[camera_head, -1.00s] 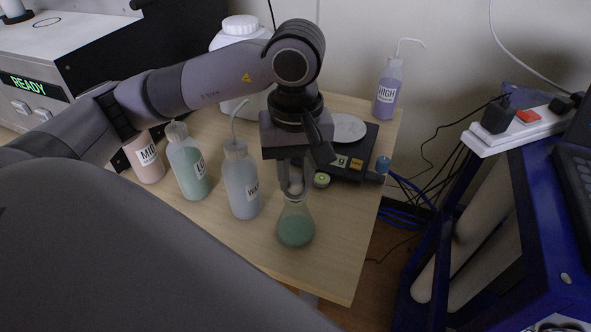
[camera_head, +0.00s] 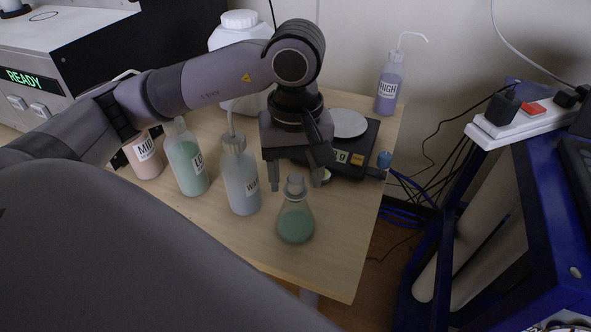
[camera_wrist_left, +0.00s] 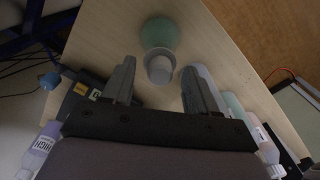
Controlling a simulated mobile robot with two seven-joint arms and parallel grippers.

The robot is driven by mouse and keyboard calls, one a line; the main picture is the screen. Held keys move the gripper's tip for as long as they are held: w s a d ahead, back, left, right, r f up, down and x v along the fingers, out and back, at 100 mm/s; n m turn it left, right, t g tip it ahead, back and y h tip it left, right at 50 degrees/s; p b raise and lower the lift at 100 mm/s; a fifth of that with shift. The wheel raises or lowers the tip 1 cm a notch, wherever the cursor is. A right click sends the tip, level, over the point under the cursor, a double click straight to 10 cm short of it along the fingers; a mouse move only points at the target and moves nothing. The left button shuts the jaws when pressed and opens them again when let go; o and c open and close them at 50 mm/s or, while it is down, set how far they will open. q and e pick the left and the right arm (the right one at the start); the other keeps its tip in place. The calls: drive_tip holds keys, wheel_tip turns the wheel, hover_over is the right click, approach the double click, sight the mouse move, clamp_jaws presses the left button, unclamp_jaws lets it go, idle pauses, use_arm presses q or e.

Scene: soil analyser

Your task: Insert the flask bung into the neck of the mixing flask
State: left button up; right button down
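The mixing flask (camera_head: 296,225), a clear cone with green liquid, stands upright near the table's front right; it also shows in the left wrist view (camera_wrist_left: 158,35). The grey flask bung (camera_head: 295,184) sits at the top of its neck, and it shows between the fingers in the left wrist view (camera_wrist_left: 160,70). How deep it sits is hard to tell. My left gripper (camera_head: 301,186) is open, its fingers spread apart around the bung's sides without touching it, also seen in the left wrist view (camera_wrist_left: 156,90). My right gripper is not in view.
Labelled wash bottles stand left of the flask, the nearest (camera_head: 241,180) close to my left finger. A black scale (camera_head: 352,158) lies behind the gripper. A HIGH bottle (camera_head: 389,88) stands at the back right. The table's front is clear.

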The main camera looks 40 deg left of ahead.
sight(295, 178)
use_arm(q)
drive_tip(key=shift+r, duration=0.15)
wheel_tip(295, 178, up, 7)
drive_tip(key=shift+f+p, duration=0.1)
drive_tip(key=shift+p, duration=0.4)
